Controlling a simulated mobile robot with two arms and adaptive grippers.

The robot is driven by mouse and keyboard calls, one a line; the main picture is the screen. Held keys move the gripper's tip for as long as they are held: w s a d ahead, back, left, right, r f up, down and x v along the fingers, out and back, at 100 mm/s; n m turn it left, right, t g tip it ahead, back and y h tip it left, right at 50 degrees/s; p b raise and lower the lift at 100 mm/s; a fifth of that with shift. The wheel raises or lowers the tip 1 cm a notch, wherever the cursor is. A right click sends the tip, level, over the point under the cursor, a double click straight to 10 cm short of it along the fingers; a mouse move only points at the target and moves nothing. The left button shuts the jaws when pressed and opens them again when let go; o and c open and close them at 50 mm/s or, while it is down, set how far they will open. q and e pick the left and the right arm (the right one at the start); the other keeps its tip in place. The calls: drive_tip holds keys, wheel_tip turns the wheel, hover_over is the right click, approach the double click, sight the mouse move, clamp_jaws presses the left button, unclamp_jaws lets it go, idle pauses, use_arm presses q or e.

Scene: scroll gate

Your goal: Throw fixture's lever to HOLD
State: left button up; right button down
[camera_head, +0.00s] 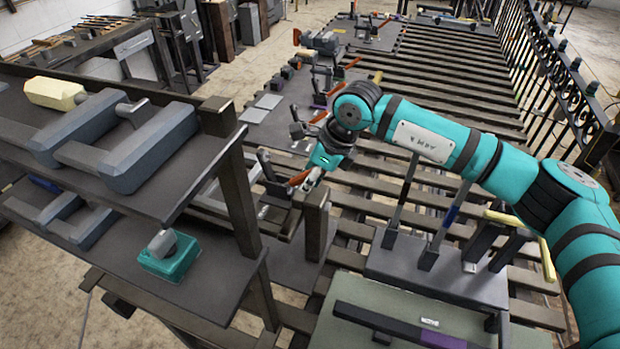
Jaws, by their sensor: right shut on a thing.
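My right arm reaches in from the right, and my right gripper (311,180) is beside the top of a brown upright post (315,222). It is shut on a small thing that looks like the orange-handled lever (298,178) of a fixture. The gripper hides part of that contact. The fixture's base is dark and partly hidden behind the post and the shelf. A small plate with lettering (429,322) lies near the front bench, too small to read surely. My left gripper is not in view.
A two-level shelf (190,190) with grey clamps stands close on the left, and a teal box (170,257) sits on its lower level. Upright bars (402,195) rise from a dark block below my right arm. More orange-handled fixtures stand farther back on the slatted bench (440,75).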

sight(296, 177)
drive_tip(key=shift+a+r, duration=0.1)
drive_tip(key=shift+a, duration=0.05)
drive_tip(key=shift+w+a+r+g+h+b, duration=0.1)
drive_tip(key=shift+a+r+g+h+b, duration=0.15)
drive_tip(key=shift+h, duration=0.25)
drive_tip(key=shift+w+a+r+g+h+b, duration=0.15)
drive_tip(key=shift+h+b, duration=0.15)
drive_tip(key=shift+h, duration=0.2)
drive_tip(key=shift+a+r+g+h, duration=0.3)
drive_tip(key=shift+a+h, duration=0.05)
drive_tip(key=shift+h, duration=0.25)
drive_tip(key=shift+w+a+r+g+h, duration=0.2)
drive_tip(key=shift+a+r+g+h, duration=0.15)
drive_tip(key=shift+h, duration=0.45)
drive_tip(key=shift+w+a+r+g+h, duration=0.2)
drive_tip(key=shift+a+g+h, duration=0.2)
drive_tip(key=shift+h, duration=0.4)
drive_tip(key=c, duration=1.2)
unclamp_jaws()
drive_tip(key=shift+a, duration=0.1)
drive_tip(key=shift+c, duration=0.2)
